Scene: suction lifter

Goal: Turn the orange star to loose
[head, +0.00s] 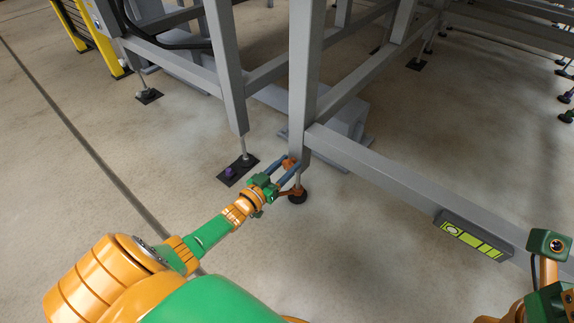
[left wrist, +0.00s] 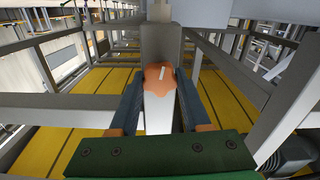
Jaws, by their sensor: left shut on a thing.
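The orange star (head: 290,164) is a small knob low on a grey frame leg, above a thin foot rod. It also shows in the left wrist view (left wrist: 159,78), with a pale mark on its face. My left gripper (head: 306,161) is shut on the star, its blue fingers on either side of it. In the left wrist view both fingers (left wrist: 160,86) point at the leg. The fingers hide parts of the star's sides. Part of my right arm shows at the lower right of the head view, without visible fingers.
A spirit level (head: 474,234) with a yellow-green face is on the low grey beam (head: 385,175) at right. A black foot (head: 297,197) with an orange piece stands under the leg. A second leg (head: 232,90) stands on a dark plate (head: 238,170).

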